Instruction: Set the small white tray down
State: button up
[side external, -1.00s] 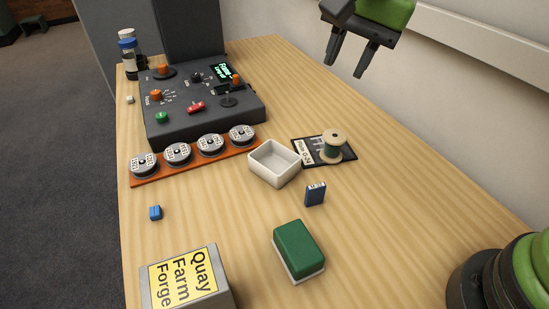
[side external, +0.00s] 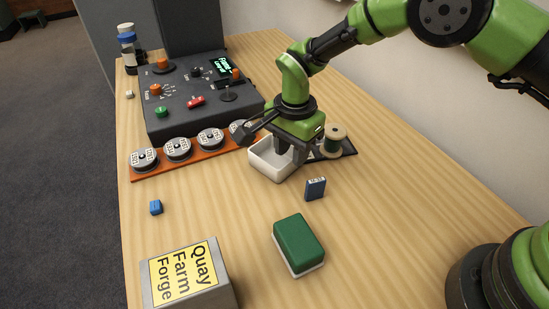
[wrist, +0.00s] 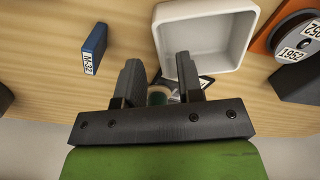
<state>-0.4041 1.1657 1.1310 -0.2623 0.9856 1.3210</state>
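The small white tray (side external: 273,172) is an empty-looking open box resting on the wooden table, in front of the dark console. In the wrist view the white tray (wrist: 206,12) lies at the top centre. My gripper (side external: 291,152) is low over the tray's right side, pointing down. In the wrist view my gripper (wrist: 160,66) has its fingers apart: the right one overlaps the tray's near corner, the left one is outside it. A gap shows between the fingers and the tray wall, with no clear grip. Part of the tray is hidden behind my gripper.
A thread spool (side external: 335,140) on a dark card stands just right of the tray. A blue box (side external: 315,188) stands in front. Labelled reels on an orange strip (side external: 190,160) lie left. A green-topped box (side external: 298,243) and a grey labelled box (side external: 187,280) are nearer.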

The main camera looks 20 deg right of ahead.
aim_at(291, 161)
notch_tip(291, 161, down, 4)
jog(key=shift+f, duration=0.1)
grip_shut()
